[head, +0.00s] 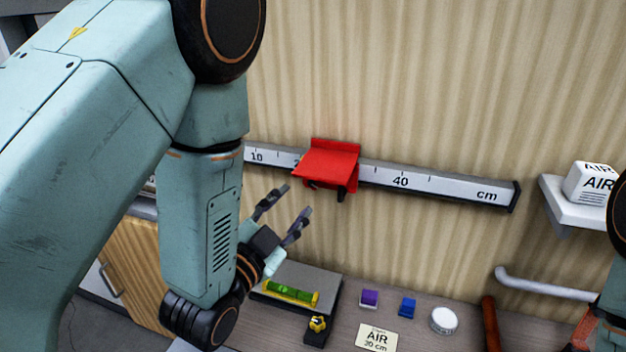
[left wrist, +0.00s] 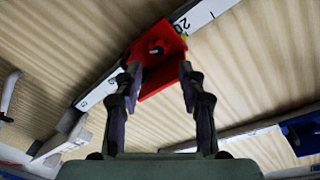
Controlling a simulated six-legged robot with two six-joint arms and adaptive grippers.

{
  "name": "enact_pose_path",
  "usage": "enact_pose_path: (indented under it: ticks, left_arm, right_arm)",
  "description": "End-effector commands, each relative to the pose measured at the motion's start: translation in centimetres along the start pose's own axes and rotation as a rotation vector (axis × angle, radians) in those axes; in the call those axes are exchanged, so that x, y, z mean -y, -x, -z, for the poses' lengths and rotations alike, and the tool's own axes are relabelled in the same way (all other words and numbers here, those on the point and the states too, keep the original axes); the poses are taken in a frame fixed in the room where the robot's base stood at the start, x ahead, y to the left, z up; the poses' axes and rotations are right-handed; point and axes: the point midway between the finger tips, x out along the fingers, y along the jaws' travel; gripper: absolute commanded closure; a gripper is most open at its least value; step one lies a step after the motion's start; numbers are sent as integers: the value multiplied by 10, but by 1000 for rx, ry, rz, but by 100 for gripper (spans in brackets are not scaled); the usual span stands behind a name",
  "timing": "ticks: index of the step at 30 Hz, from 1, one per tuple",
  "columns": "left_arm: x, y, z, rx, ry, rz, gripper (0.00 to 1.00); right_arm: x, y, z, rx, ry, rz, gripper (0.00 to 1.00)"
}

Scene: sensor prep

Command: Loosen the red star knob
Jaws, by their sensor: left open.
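A red slider (head: 329,165) sits on the white centimetre rail (head: 440,184) on the wall, between the 20 and 40 marks. I cannot make out a separate star-shaped knob. A small dark part shows under the slider in the head view, and a dark round spot shows on its red body (left wrist: 159,84) in the left wrist view. My left gripper (head: 295,202) is open and empty, below and left of the slider, fingers pointing up towards it. In the left wrist view the slider shows beyond and between the fingertips (left wrist: 160,72). My right gripper is out of view.
On the bench below stand a green spirit level (head: 291,292) on a grey block, a yellow-topped black piece (head: 317,326), purple (head: 369,298) and blue (head: 407,307) blocks, an AIR card (head: 377,338) and a white round tub (head: 444,319). A white shelf (head: 570,208) juts out at right.

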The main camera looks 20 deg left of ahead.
Motion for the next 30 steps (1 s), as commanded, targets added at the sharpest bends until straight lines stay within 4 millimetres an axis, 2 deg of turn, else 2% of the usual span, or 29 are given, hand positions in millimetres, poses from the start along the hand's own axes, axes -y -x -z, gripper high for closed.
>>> enact_pose_path:
  ticks: [5,18,30]
  left_arm:
    - [0,-8,0,0,0,-1,60]
    - [0,-64,1,0,2,-1,60]
    - [-1,-75,0,2,2,-1,60]
  right_arm:
    - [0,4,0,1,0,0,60]
    - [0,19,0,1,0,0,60]
    - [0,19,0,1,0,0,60]
